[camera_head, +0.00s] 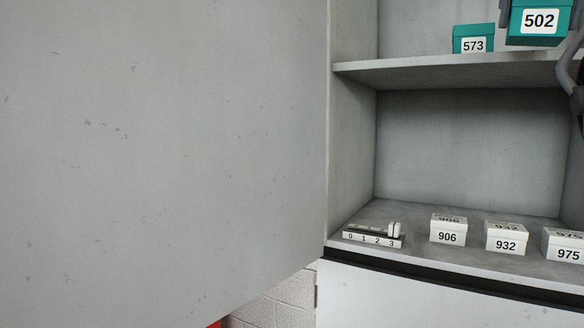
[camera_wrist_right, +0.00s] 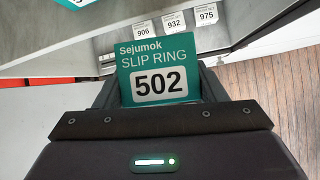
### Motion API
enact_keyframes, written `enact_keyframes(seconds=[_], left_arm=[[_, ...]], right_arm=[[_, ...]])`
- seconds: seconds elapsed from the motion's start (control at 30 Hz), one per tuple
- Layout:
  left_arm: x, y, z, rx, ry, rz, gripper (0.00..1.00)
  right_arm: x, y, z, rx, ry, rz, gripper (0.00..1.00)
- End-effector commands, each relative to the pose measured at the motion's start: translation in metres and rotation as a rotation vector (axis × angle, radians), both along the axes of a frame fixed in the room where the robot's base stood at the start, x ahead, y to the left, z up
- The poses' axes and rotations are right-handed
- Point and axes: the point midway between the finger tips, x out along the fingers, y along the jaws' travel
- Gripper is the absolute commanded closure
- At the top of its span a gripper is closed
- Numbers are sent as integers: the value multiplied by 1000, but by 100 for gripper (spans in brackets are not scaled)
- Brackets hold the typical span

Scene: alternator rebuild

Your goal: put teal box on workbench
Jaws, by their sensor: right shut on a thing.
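A teal box labelled 502 (camera_head: 540,22) is at the top right of the head view, in front of the upper shelf. My right gripper (camera_head: 504,14) is shut on it; only part of the gripper shows at the picture's edge. In the right wrist view the teal box (camera_wrist_right: 158,72), marked "Sejumok SLIP RING 502", sits between the fingers of my right gripper (camera_wrist_right: 156,98). A second teal box, 573 (camera_head: 473,39), stands on the upper shelf to its left. My left gripper and the workbench are not in view.
The upper shelf (camera_head: 450,72) has a front edge just below the teal boxes. White boxes 906 (camera_head: 448,230), 932 (camera_head: 505,238) and 975 (camera_head: 566,246) and a small numbered device (camera_head: 374,235) stand on the lower shelf. A grey cabinet door (camera_head: 160,150) fills the left.

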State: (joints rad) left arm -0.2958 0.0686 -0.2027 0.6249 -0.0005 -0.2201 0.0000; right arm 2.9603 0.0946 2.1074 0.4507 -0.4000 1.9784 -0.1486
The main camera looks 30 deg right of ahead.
Motion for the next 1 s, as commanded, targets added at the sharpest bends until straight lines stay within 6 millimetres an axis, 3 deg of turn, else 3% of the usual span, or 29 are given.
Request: enact_keyframes(seconds=[0.03,0.1,0.3,0.77,1.0], left_arm=[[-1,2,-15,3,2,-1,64],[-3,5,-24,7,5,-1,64],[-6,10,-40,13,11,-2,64],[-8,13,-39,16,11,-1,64],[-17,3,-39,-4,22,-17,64]], right_arm=[[0,0,-15,0,0,0,60],[0,0,-24,0,0,0,60],[0,0,-39,0,0,0,60],[1,-1,-40,2,-2,2,60],[18,-11,-55,8,-20,28,60]])
